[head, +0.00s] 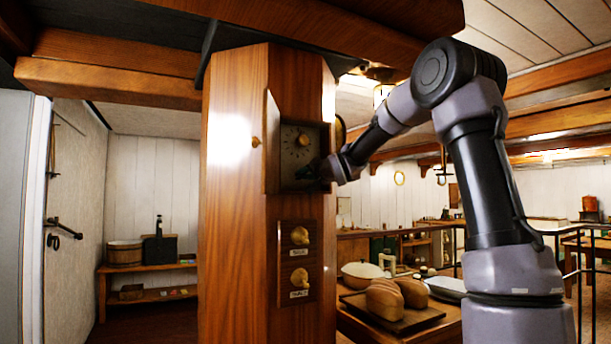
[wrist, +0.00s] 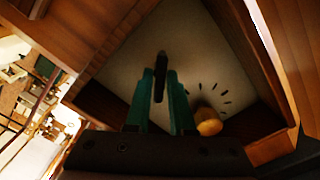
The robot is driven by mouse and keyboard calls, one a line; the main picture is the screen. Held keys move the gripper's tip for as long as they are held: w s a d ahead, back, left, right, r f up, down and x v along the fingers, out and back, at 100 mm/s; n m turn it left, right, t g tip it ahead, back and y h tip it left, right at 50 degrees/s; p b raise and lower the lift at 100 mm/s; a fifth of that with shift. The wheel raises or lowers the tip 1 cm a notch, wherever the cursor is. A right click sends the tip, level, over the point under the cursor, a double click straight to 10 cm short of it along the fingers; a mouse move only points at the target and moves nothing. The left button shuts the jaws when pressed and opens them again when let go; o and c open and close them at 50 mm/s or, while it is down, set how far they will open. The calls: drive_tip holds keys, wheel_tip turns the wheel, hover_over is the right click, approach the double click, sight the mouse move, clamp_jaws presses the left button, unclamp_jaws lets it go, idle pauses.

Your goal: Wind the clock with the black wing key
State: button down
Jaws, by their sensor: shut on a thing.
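The clock is a small compartment in a wooden column, with a pale dial plate (head: 290,139) at its back. Its wooden door (head: 272,142) stands open to the left. A brass knob ringed by dark tick marks sits on the plate; it also shows in the wrist view (wrist: 208,124). My gripper (head: 312,173) reaches in at the lower right of the compartment. In the wrist view its green fingers are shut on the slim black wing key (wrist: 160,72), which stands before the plate, apart from the knob. Whether the key sits in a hole is hidden.
Below the compartment, a wooden panel carries two brass knobs, an upper (head: 300,236) and a lower one (head: 299,277), with labels. A tray (head: 396,323) of loaves stands on the table at right. The compartment's wooden walls (wrist: 262,75) lie close around my gripper.

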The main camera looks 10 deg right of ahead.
drive_tip(key=m, duration=0.4)
drive_tip(key=shift+f, duration=0.1)
drive_tip(key=m, duration=0.5)
drive_tip(key=shift+d, duration=0.1)
drive_tip(key=m, duration=0.9)
drive_tip(key=c, duration=0.9)
unclamp_jaws()
drive_tip(key=shift+s+d, duration=0.1)
drive_tip(key=shift+s, duration=0.2)
drive_tip(key=v, duration=0.5)
drive_tip(key=shift+s, duration=0.2)
